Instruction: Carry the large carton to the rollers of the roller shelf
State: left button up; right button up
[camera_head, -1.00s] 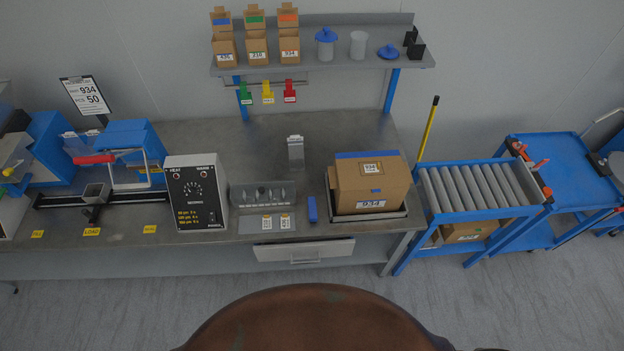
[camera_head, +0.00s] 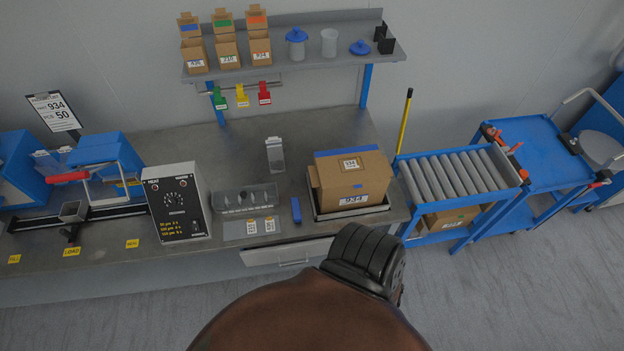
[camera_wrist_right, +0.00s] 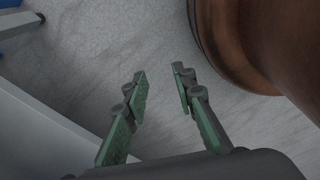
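The large carton (camera_head: 352,182), brown with a blue tape strip and a 934 label, sits on a flat tray-like platform (camera_head: 318,212) at the right end of the workbench. The roller shelf (camera_head: 455,176) stands just right of the bench, its grey rollers bare. My right gripper (camera_wrist_right: 160,78) shows in the right wrist view with its green-padded fingers apart and nothing between them, over the floor. In the head view neither gripper shows; a dark part of my own body reaches up near the bench front below the carton.
Another carton (camera_head: 450,218) lies on the roller shelf's lower level. A blue cart (camera_head: 530,150) stands further right. A yellow pole (camera_head: 404,122) rises behind the roller shelf. A heat-sealer control box (camera_head: 177,203) and a small-parts tray (camera_head: 245,200) stand left of the carton.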

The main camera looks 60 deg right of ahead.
aim_at(445, 176)
jog(key=u, duration=0.05)
jog(key=k, duration=0.8)
jog(key=z, duration=1.75)
